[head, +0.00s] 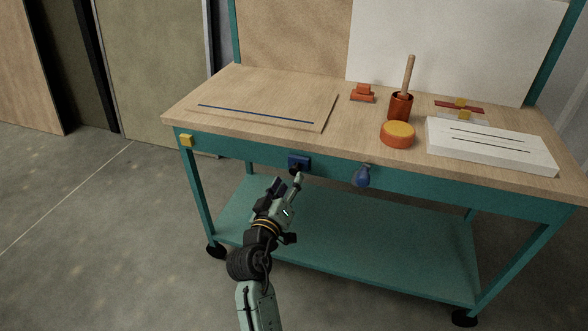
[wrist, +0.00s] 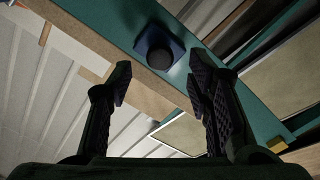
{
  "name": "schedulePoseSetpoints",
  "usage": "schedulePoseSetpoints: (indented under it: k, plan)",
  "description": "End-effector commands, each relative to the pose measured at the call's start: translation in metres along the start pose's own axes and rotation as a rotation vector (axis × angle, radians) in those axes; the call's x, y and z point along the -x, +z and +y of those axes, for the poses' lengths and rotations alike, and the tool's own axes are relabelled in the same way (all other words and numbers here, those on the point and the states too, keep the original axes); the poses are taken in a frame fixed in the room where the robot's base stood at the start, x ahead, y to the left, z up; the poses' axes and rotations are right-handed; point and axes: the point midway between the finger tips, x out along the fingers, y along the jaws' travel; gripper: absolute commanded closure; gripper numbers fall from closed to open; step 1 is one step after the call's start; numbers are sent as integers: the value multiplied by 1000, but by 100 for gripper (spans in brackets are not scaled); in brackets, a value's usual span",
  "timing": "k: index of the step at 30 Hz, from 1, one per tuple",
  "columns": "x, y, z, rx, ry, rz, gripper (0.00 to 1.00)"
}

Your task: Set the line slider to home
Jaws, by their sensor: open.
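No part is plainly marked as the line slider or as home. A blue square plate (head: 299,161) with a dark round knob (wrist: 161,53) is on the teal front rail of the workbench. My gripper (head: 288,184) is in front of and just below that plate. In the wrist view my gripper (wrist: 158,88) is open and empty, with the knob ahead between its fingertips and apart from them. A yellow block (head: 186,141) is at the rail's left end; it also shows in the wrist view (wrist: 277,145). A blue rounded part (head: 362,177) hangs on the rail to the right.
On the wooden top (head: 345,112) lie a thin board (head: 290,97) with a blue line, an orange block (head: 363,93), a red cup (head: 401,106) with a wooden handle, an orange-yellow round (head: 397,136) and a white slotted box (head: 490,145). A teal shelf (head: 370,250) is below.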

Motion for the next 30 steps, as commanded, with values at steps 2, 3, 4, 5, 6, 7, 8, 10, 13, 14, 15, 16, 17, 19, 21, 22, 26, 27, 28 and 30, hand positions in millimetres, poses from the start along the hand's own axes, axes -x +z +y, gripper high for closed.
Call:
schedulePoseSetpoints:
  k: [2,3,4,5,6,7,8,10,13,14,15,16,17,19,21,22,26,27,28,30]
  plan:
    - [-16,-2,2,1,2,-1,54]
    - [-23,-2,2,0,2,0,54]
    - [-28,-2,2,-1,1,0,54]
    - [-33,-2,2,-1,1,-1,54]
    - [-38,-2,1,0,1,0,54]
    - [-42,-2,1,-1,1,1,54]
    - [-45,-2,1,-1,1,1,54]
    - [-50,-1,1,-1,0,1,54]
    - [-55,-1,0,-1,0,1,54]
    - [-55,-1,0,-1,0,1,54]
    - [-56,-1,0,-1,-1,1,54]
    - [-56,-1,0,-1,-1,1,54]
    - [-56,-1,0,-1,-1,1,54]
    - [-56,-1,0,-1,-1,2,54]
    - [-56,-1,0,-1,-1,2,54]
    - [-56,-1,0,-1,-1,2,56]
    - [-56,-1,0,-1,-1,2,65]
    - [-55,-1,0,-1,-1,2,67]
    - [-55,-1,0,-1,-1,2,69]
    - [-55,-1,0,-1,-1,2,74]
